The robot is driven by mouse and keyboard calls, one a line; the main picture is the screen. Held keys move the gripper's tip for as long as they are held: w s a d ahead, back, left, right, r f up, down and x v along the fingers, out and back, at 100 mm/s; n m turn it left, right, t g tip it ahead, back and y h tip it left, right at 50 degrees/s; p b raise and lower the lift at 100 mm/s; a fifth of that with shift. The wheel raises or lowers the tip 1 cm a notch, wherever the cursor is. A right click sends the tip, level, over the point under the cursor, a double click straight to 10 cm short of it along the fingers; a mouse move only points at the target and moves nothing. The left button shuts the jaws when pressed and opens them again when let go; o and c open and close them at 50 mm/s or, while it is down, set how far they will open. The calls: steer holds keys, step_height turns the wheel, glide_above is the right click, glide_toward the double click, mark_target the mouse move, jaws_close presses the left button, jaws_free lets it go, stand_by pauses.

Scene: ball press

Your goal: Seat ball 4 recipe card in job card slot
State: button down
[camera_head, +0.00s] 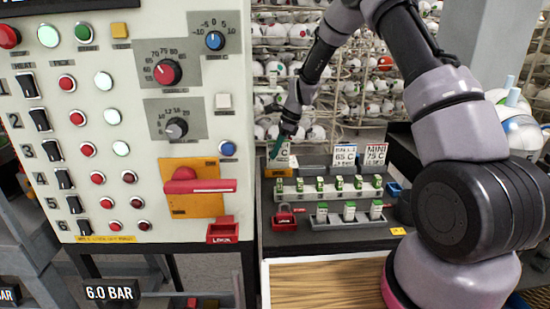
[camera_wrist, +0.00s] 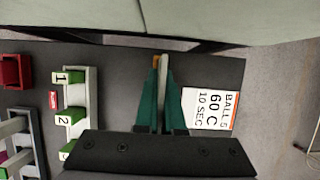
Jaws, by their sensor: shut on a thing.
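My gripper (camera_head: 277,146) has dark green fingers and points down at the back left of the bench. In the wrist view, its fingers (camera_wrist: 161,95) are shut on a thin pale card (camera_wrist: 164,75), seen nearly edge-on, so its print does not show. The orange job card slot (camera_head: 279,173) is just below the fingertips in the head view. Orange also shows beside the card's far end in the wrist view (camera_wrist: 180,58). I cannot tell whether the card is inside the slot or only above it.
A printed card reading BALL 5, 60 C, 10 SEC (camera_wrist: 210,108) is close beside the fingers. A 65 C card (camera_head: 344,155) and a MINI 75 C card (camera_head: 376,152) stand farther right. A row of numbered green blocks (camera_head: 321,185) lies in front. The control panel (camera_head: 130,60) rises left.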

steer(key=shift+f, duration=1)
steer(key=c, duration=1)
jaws_free()
steer(key=shift+f, duration=0.15)
